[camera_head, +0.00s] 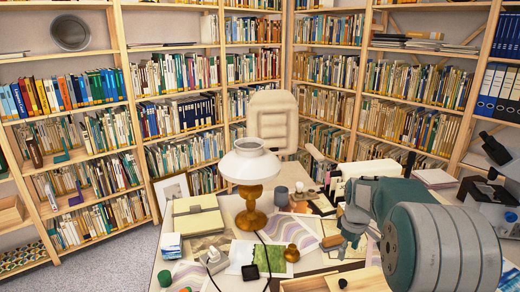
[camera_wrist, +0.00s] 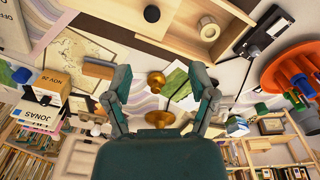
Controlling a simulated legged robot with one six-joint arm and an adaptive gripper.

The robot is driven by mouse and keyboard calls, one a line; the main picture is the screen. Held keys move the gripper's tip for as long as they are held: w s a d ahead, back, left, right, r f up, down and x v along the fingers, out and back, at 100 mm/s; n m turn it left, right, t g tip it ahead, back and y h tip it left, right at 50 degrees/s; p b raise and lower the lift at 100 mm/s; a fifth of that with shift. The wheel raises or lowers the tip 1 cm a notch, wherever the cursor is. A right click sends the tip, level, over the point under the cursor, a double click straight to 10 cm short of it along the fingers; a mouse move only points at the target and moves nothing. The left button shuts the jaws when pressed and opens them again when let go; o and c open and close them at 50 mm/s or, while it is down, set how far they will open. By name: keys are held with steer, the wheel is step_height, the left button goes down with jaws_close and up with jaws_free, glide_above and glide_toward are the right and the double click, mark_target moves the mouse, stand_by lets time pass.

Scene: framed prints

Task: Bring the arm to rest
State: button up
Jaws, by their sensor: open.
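My arm reaches in from the right over the cluttered desk (camera_head: 222,232) in the head view. My gripper (camera_head: 338,240) is above the desk's right part, to the right of the lamp (camera_head: 249,166) with a white shade and a brass base. In the wrist view my gripper (camera_wrist: 159,78) has its two green fingers spread apart with nothing held between them. A brass knob-like object (camera_wrist: 157,80) shows beyond the gap. I cannot tell its distance from the fingers.
Tall bookshelves (camera_head: 130,75) line the walls. A beige chair (camera_head: 272,118) stands behind the desk. A microscope (camera_head: 495,165) is at the right. Grey floor (camera_head: 110,262) is open at the left.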

steer(key=s+a+r+m+t, duration=0.1)
steer(key=s+a+r+m, duration=0.1)
steer(key=s+a+r, duration=0.35)
steer(key=s+a+r+m+t, duration=0.1)
steer(key=s+a+r, duration=0.1)
steer(key=s, duration=0.5)
steer(key=s+a+r+m+t, duration=0.1)
steer(key=s+a+r+m, duration=0.1)
steer(key=s, duration=0.6)
steer(key=s+a+r+m+t, duration=0.1)
steer(key=s+a+r+t, duration=0.1)
steer(key=s, duration=0.6)
steer(key=shift+a+r+m, duration=0.25)
steer(key=shift+a+m, duration=0.15)
steer(key=shift+a, duration=0.45)
